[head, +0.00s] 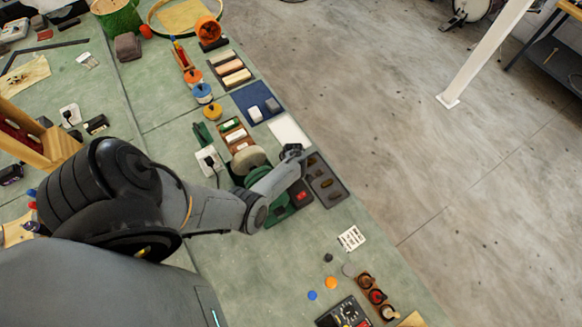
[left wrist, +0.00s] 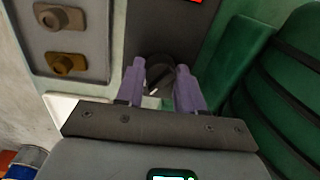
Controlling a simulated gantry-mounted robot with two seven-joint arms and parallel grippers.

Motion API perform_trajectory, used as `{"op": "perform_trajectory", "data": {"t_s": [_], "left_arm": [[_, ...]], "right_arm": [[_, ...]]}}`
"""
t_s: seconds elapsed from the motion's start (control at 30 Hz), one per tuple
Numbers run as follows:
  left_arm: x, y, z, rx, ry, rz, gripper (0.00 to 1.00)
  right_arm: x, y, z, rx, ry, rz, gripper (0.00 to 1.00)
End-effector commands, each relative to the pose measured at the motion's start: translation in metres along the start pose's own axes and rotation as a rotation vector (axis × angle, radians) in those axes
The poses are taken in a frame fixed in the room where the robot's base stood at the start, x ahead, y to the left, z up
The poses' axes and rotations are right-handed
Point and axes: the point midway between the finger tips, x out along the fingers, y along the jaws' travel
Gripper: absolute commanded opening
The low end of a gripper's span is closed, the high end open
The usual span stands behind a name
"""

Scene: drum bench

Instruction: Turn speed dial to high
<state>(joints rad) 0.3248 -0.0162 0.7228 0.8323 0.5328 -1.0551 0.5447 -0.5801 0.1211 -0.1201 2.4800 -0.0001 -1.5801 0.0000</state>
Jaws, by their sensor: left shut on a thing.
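The dark speed dial (left wrist: 160,72) shows in the left wrist view on a dark grey panel, with a small pale mark near its lower edge. My left gripper (left wrist: 160,86) has its two purple fingers on either side of the dial, shut on it. In the head view my left gripper (head: 291,153) is at the far end of the green machine (head: 278,206), and the dial is hidden there. A red display (head: 302,196) is on the machine's panel. It is cut off at the top of the left wrist view (left wrist: 195,2). My right gripper is not in view.
A grey tray (head: 327,192) with several bronze-coloured pieces lies close beside the machine. The machine's green body (left wrist: 280,85) is close to my fingers on the right in the left wrist view. A white sheet (head: 287,129) and a blue mat (head: 245,99) lie beyond.

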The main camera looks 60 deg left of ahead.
Motion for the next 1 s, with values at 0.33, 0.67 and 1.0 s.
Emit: {"op": "perform_trajectory", "data": {"t_s": [0.33, 0.67, 1.0], "left_arm": [[-0.0002, 0.0, 0.0003, 0.044, 0.002, 0.0, 0.07], [0.0001, 0.0, 0.0002, 0.043, 0.002, 0.0, 0.48], [0.0001, -0.0001, 0.0, 0.042, 0.002, 0.0, 0.63]], "right_arm": [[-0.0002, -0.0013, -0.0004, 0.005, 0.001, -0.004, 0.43], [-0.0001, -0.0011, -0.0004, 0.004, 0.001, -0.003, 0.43], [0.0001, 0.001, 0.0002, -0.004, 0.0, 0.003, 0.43]]}}
